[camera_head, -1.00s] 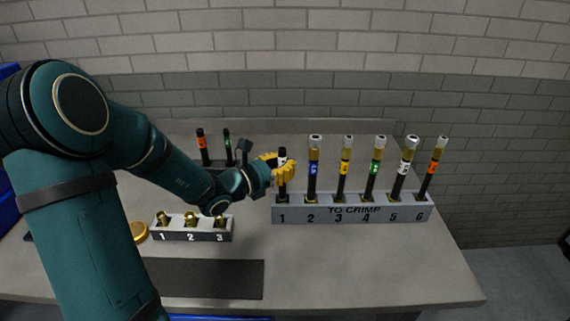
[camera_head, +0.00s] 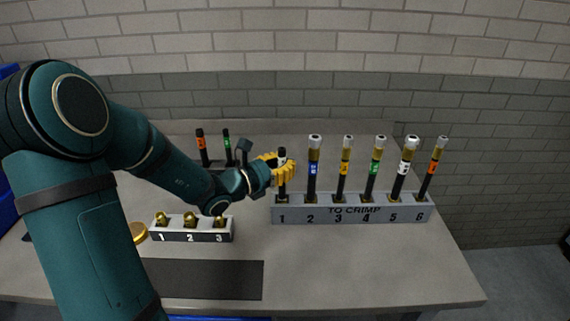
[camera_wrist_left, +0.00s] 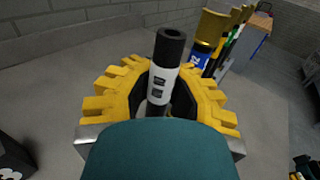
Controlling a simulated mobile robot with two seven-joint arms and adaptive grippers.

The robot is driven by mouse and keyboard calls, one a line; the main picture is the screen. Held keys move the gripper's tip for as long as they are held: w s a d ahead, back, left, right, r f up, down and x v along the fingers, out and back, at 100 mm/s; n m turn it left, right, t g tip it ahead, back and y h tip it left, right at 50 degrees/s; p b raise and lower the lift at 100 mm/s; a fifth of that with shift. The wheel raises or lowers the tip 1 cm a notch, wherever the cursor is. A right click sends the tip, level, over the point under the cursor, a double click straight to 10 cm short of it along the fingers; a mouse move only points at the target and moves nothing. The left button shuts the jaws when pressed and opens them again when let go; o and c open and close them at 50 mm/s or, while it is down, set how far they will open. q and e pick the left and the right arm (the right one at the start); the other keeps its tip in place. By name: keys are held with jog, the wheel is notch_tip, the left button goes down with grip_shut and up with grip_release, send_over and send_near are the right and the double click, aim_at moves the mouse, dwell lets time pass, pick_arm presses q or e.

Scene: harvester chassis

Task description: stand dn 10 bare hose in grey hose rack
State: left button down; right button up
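The bare black hose with a white label (camera_head: 283,187) stands upright at position 1 of the grey hose rack (camera_head: 352,214), marked TO CRIMP. Its lower end goes down into the rack. My left gripper (camera_head: 284,169), with yellow fingers, is around its upper part. In the left wrist view the hose (camera_wrist_left: 164,80) rises between the fingers (camera_wrist_left: 165,95), which stand apart with a gap beside it; the gripper looks open. The label's print is too small to read for certain. My right gripper is not in view.
Several hoses with metal ends, such as the blue-labelled one (camera_head: 313,170), fill rack positions 2 to 6. Two bare hoses, orange-labelled (camera_head: 201,146) and green-labelled (camera_head: 227,147), stand behind my arm. A small rack (camera_head: 190,237) holds brass fittings. The front right bench is clear.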

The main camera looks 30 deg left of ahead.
pick_arm(q)
jog(key=shift+f, duration=0.15)
dwell(0.6)
jog(key=c, duration=0.9)
grip_release()
jog(key=v, duration=1.2)
jog(key=shift+d, duration=0.1)
